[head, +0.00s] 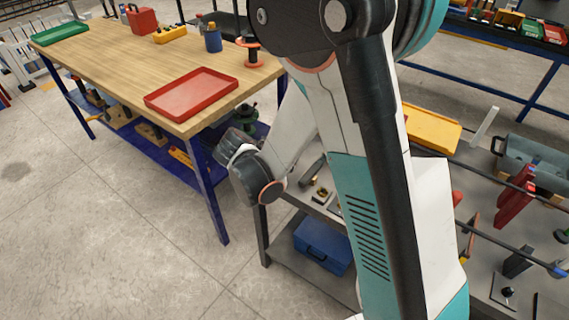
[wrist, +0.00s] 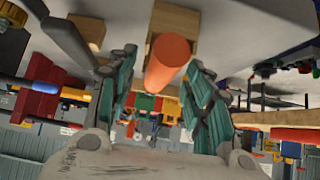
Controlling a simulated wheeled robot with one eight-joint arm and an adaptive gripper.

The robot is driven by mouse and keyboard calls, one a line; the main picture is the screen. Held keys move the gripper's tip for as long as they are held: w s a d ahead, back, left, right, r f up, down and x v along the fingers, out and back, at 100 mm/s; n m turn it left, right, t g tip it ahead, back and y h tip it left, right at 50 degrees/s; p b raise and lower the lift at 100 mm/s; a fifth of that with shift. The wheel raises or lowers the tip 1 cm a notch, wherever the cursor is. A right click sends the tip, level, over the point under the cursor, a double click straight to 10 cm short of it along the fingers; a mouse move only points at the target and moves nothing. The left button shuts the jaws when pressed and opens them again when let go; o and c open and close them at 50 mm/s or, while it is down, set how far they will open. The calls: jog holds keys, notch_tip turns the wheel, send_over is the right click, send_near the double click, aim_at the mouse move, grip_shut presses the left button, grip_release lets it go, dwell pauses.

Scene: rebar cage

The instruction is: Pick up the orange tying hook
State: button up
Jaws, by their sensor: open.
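In the wrist view, an orange cylinder (wrist: 170,62), which looks like the handle of the tying hook, points toward the camera with its round end nearest. It overlaps a pale wooden block (wrist: 176,20) behind it. The rest of the hook cannot be made out. My gripper (wrist: 160,64) is open, with one finger on each side of the orange handle. Gaps show on both sides, and I cannot tell how deep the handle sits between the fingers. In the head view, my arm covers the middle, and neither the hook nor my gripper can be made out.
In the head view, a wooden-topped bench (head: 125,62) holds a red tray (head: 192,93), a green tray (head: 59,34) and an orange spool (head: 249,52). A grey work surface at right holds a yellow tray (head: 431,127), dark bars and red clamps (head: 514,196). The left floor is clear.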

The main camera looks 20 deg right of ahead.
grip_shut()
jog(key=shift+r, duration=0.15)
notch_tip(320, 180, up, 20)
jog(key=p, duration=0.8)
